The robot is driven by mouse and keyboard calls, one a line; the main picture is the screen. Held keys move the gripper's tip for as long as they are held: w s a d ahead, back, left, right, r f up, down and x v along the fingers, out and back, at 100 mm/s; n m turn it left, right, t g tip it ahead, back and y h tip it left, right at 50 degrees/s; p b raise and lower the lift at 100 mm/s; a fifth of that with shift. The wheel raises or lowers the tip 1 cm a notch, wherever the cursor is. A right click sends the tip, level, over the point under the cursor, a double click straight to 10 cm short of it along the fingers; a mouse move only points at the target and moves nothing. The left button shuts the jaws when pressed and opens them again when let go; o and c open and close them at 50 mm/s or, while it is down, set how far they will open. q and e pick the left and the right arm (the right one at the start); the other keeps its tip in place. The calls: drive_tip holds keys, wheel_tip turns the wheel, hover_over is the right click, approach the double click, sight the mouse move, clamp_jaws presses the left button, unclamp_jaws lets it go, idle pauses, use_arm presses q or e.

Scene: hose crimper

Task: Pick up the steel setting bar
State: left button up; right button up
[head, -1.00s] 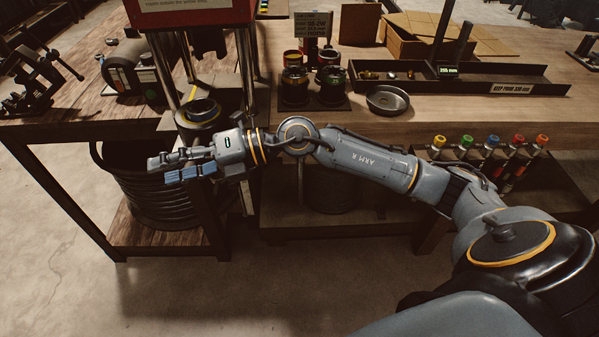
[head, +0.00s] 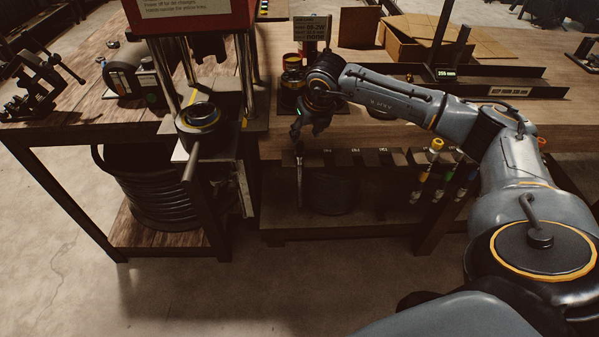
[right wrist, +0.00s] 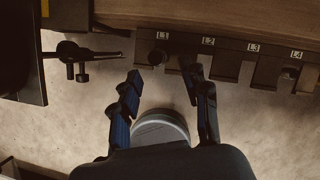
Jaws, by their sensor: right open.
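A slim upright bar (head: 299,182) hangs below the dark slotted rack (head: 370,157) on the bench's front edge, at its left end. I take it for the steel setting bar, though its look is too dark to be sure. In the right wrist view a dark round knob (right wrist: 157,58) sits in the slot marked L1, likely its top end. My right gripper (head: 309,132) points down just above the rack's left end, open and empty. In the right wrist view its two fingers (right wrist: 164,82) are spread, near the L1 slot. My left gripper is out of view.
Colour-topped fittings (head: 437,145) hang to the right. A cardboard box (head: 412,45) stands behind my arm.

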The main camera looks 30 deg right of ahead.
sight(300, 143)
drive_tip(key=shift+x, duration=0.85)
drive_tip(key=x, duration=0.1)
drive_tip(key=p+x, duration=0.1)
drive_tip(key=x, duration=0.1)
drive_tip(key=p+x, duration=0.1)
drive_tip(key=x, duration=0.1)
drive_tip(key=shift+w+a+r, duration=0.1)
drive_tip(key=shift+a, duration=0.2)
drive_tip(key=shift+w+f, duration=0.1)
drive_tip(key=shift+f, duration=0.15)
clamp_jaws()
drive_tip(key=shift+r, duration=0.1)
